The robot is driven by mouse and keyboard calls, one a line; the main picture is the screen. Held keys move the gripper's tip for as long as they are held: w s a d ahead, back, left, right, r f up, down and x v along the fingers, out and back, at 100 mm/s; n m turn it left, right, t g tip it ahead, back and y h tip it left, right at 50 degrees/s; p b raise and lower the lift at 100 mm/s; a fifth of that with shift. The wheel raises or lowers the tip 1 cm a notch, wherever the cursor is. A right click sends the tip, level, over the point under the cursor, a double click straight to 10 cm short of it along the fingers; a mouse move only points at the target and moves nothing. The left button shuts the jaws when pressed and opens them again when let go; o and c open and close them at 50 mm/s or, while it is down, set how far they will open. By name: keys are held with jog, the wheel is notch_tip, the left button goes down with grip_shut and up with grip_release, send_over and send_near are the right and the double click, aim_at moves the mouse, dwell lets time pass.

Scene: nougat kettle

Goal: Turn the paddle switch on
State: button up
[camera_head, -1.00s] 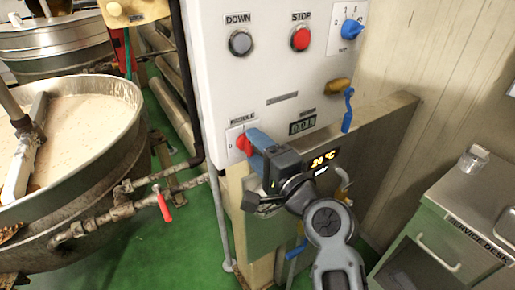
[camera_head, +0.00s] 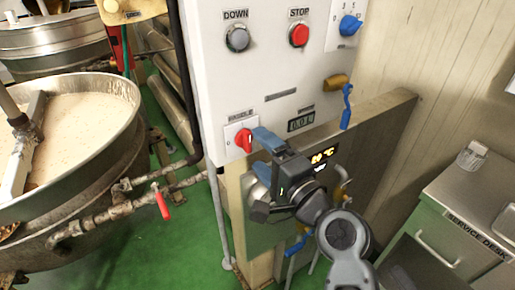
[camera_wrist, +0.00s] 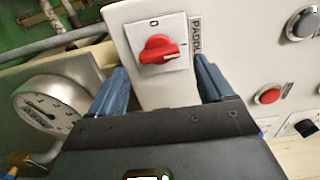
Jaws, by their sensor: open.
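The paddle switch (camera_head: 244,140) is a red rotary knob on a square white plate at the lower left of the control panel. In the wrist view the knob (camera_wrist: 158,49) lies with its handle roughly crosswise, with a 0 mark above and another mark at its right. A partly hidden PADDLE label runs beside the plate. My gripper (camera_head: 262,142) is just right of the knob in the head view, its jaws apart and empty. In the wrist view the blue fingers (camera_wrist: 162,72) stand either side of and below the knob, not touching it.
A kettle (camera_head: 70,130) stands at left and a service desk (camera_head: 465,210) at right. A round gauge (camera_wrist: 48,112) shows in the wrist view.

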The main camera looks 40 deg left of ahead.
jog(key=v, duration=0.5)
dwell(0.4)
jog(key=s+d+f+m+t+h, duration=0.1)
jog(key=s+d+f+t+h, duration=0.2)
jog(key=s+d+f+h, duration=0.7)
jog(key=s+d+f+t, duration=0.2)
jog(key=d+f+t, duration=0.25)
jog(key=d, duration=1.15)
jog(key=s+d+n+h, duration=0.2)
jog(key=s+d+h, duration=0.2)
jog(key=s+d, duration=0.65)
jog(key=s+d+r+n+h, duration=0.2)
jog(key=s+d+r+n, duration=0.1)
jog(key=s+r, duration=0.5)
jog(key=s, duration=0.3)
jog(key=shift+d+r+n+h, duration=0.25)
jog(key=shift+d+n+h, duration=0.05)
jog(key=shift+d, duration=0.05)
